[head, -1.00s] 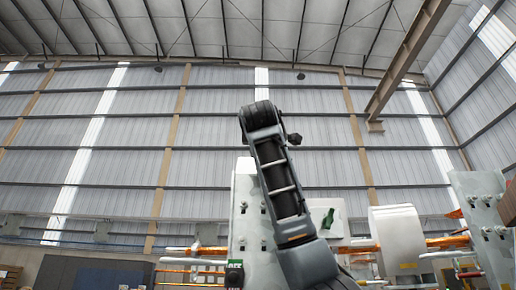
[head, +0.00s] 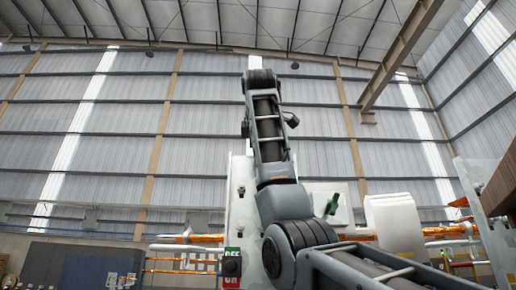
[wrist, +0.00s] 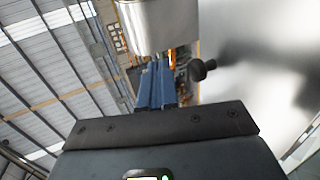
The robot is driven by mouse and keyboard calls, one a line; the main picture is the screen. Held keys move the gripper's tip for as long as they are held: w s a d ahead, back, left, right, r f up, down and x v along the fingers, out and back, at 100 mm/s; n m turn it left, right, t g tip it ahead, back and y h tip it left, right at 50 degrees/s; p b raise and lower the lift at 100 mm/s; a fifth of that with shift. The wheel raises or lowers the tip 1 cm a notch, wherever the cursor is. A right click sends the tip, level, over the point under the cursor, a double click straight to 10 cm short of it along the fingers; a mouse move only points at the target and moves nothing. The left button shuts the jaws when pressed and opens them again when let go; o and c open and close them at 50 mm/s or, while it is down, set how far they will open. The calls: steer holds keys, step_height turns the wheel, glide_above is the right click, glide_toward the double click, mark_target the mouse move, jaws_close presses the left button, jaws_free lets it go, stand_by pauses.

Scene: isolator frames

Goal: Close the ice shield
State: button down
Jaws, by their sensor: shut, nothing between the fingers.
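In the wrist view my gripper (wrist: 157,82) points up the picture with its two blue fingers together and nothing between them. A pale, smooth curved cover (wrist: 160,24), which may be the ice shield, is just beyond the fingertips. I cannot tell whether they touch. In the head view a white curved cover (head: 395,225), probably the same part, stands right of my arm among orange and white bars. My gripper cannot be made out in the head view. A dark round knob (wrist: 201,70) is right of the fingers, close to a large pale panel.
The pale panel (wrist: 262,75) fills the wrist view's right side and carries dark shadows. In the head view a tall white plate (head: 240,200) with an OFF/ON label (head: 232,266) stands behind my arm. Orange bars (head: 195,239) run sideways. Another plate (head: 480,200) is at right.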

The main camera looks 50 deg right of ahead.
steer(key=shift+w+d+f+y, duration=0.1)
steer(key=shift+f+y, duration=0.1)
steer(key=shift+y, duration=0.1)
stand_by(0.4)
steer(key=shift+s+a+r+b, duration=0.1)
steer(key=shift+s+a+b, duration=0.15)
steer(key=shift+a+b, duration=0.4)
steer(key=b+v, duration=0.3)
steer(key=v, duration=0.2)
steer(key=shift+s+a+r+b, duration=0.1)
steer(key=shift+s+r+b, duration=0.05)
steer(key=shift+b, duration=0.2)
steer(key=shift+s+a+r, duration=0.3)
steer(key=shift+a+r, duration=0.05)
